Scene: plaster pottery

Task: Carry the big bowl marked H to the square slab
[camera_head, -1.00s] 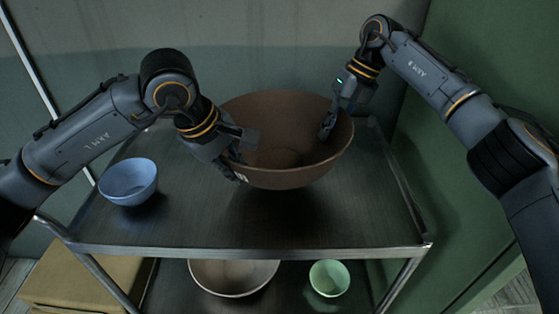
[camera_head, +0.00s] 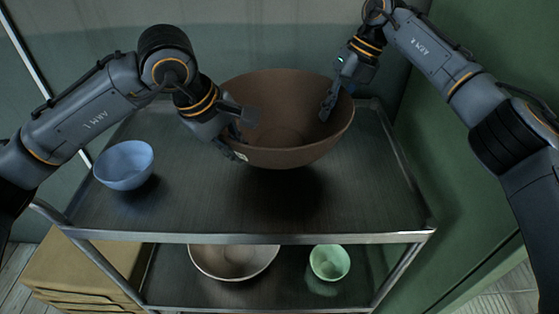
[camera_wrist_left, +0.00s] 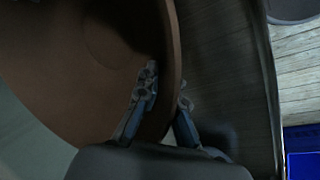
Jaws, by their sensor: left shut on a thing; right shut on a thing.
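The big brown bowl (camera_head: 285,155) is held above the top shelf of a metal cart, with its dark shadow on the shelf below it. A small pale label shows at its left side, partly behind my left gripper; I cannot read a letter on it. My left gripper (camera_head: 240,132) is shut on the bowl's left rim. In the left wrist view the fingers (camera_wrist_left: 163,98) sit on both sides of the bowl's wall (camera_wrist_left: 172,60). My right gripper (camera_head: 328,103) is shut on the bowl's right rim at the back. I see no square slab.
A blue bowl (camera_head: 124,166) stands on the top shelf (camera_head: 330,215) at the left. A cream bowl (camera_head: 234,262) and a green bowl (camera_head: 329,262) are on the lower shelf. Tan boxes (camera_head: 75,270) stand at the lower left. A green wall (camera_head: 470,180) is close on the right.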

